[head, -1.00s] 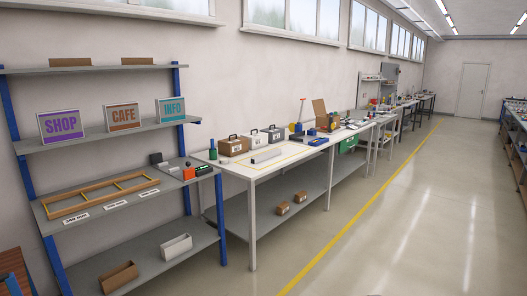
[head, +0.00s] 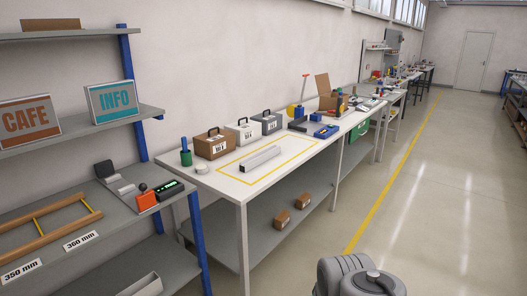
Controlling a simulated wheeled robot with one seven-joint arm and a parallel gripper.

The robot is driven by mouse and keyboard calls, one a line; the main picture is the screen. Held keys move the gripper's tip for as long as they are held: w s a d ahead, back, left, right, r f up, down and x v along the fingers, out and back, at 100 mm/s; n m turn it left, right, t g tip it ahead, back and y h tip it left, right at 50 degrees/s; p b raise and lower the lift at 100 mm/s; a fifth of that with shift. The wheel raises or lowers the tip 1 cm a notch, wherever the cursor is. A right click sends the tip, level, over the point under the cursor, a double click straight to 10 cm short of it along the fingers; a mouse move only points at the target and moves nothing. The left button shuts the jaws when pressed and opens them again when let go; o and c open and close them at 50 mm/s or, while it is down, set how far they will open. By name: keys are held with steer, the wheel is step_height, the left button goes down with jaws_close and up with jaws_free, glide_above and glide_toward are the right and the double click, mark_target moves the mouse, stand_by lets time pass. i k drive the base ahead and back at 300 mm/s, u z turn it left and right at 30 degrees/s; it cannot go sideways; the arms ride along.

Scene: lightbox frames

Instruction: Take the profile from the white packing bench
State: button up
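The profile (head: 260,158), a short silver-grey bar, lies flat inside a yellow outlined rectangle on the white packing bench (head: 220,178). It lies at a slant, and nothing covers it. A rounded grey part of my own arm shows at the bottom edge, right of the bench. My gripper itself is not in view.
Behind the profile stand a brown case (head: 211,145), a white case (head: 243,131) and a grey case (head: 269,122). A green cup (head: 186,158) and a white roll (head: 201,168) are at the left end. A shelf rack (head: 125,210) stands left. The floor (head: 425,200) at right is clear.

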mark_target(251, 163)
steer(key=u, duration=0.05)
steer(key=i, duration=1.7)
steer(key=u, duration=1.1)
steer(key=i, duration=0.7)
steer(key=u, duration=0.7)
